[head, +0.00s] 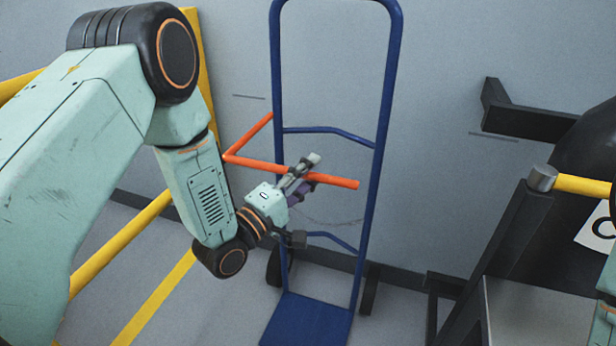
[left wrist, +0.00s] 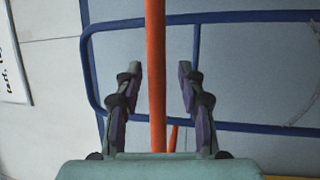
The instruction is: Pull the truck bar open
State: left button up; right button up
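The orange truck bar (head: 258,164) is a bent tube at mid height on the blue hand truck (head: 387,90). One leg runs back toward the wall, and the long leg crosses the truck's frame to a free end on the right. My left gripper (head: 309,171) is at the long leg and hides a short piece of it. In the left wrist view the left gripper (left wrist: 160,70) is open. The bar (left wrist: 155,40) runs upright in the picture between its two fingers, with a gap on each side. I cannot tell how deep it sits. My right gripper is out of view.
The hand truck stands against a grey wall (head: 440,60). Yellow rails (head: 120,240) are at left. At right are a dark frame (head: 505,235) with a yellow bar (head: 584,186) and a black rounded object (head: 577,150). A black wall bracket (head: 525,120) sticks out above.

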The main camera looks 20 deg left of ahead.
pick_arm(q)
jog(key=shift+s+a+r, duration=0.1)
jog(key=shift+s+r, duration=0.05)
jog(key=c, duration=0.4)
grip_shut()
